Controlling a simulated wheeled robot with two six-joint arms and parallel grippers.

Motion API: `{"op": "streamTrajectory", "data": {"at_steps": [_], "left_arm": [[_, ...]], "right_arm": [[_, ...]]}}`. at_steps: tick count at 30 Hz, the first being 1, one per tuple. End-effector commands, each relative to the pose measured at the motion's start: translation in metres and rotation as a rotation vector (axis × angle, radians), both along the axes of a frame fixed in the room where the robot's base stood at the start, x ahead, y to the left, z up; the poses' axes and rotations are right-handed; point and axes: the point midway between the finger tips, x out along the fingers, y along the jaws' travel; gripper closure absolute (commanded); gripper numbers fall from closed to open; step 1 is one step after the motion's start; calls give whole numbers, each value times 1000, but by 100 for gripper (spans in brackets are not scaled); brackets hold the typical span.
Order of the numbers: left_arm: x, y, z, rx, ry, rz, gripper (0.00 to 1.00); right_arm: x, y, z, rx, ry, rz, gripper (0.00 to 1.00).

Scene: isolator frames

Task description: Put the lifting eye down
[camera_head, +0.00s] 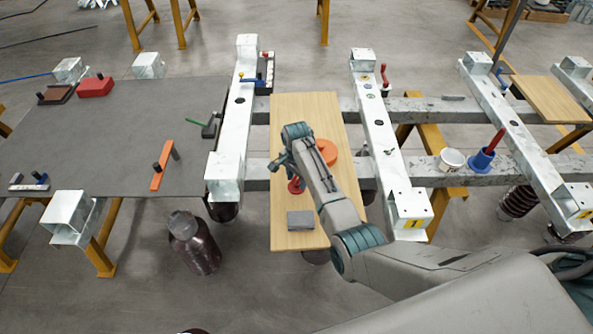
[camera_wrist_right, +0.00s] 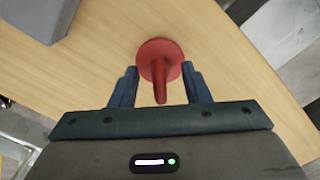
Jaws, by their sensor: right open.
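A red piece with a round flat base and a narrow stem stands on the wooden board in the right wrist view (camera_wrist_right: 160,52). It is likely the lifting eye, though no ring shape can be made out. In the head view, the red piece (camera_head: 296,186) shows just below my right gripper (camera_head: 284,170), partly hidden by it. My right gripper is open, with one blue finger on each side of the stem in the wrist view (camera_wrist_right: 160,88). Gaps show between fingers and stem. My left gripper is not in view.
The wooden board (camera_head: 290,112) also bears an orange round piece (camera_head: 328,151), partly behind my arm, and a grey block (camera_head: 300,220). White steel beams (camera_head: 378,135) flank the board. A white cup (camera_head: 451,159) and a blue holder (camera_head: 481,160) stand to the right.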

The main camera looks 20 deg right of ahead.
Motion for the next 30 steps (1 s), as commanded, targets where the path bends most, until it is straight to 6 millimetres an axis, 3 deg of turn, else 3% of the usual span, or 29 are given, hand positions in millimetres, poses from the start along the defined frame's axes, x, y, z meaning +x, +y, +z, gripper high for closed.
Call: {"op": "streamTrajectory", "data": {"at_steps": [16, 21, 30], "left_arm": [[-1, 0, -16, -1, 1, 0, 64], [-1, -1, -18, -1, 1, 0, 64], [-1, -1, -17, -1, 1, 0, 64]], "right_arm": [[2, 0, 101, 1, -5, 0, 57], [1, 0, 116, 0, -2, 0, 57], [1, 0, 119, 0, -1, 0, 57]]}}
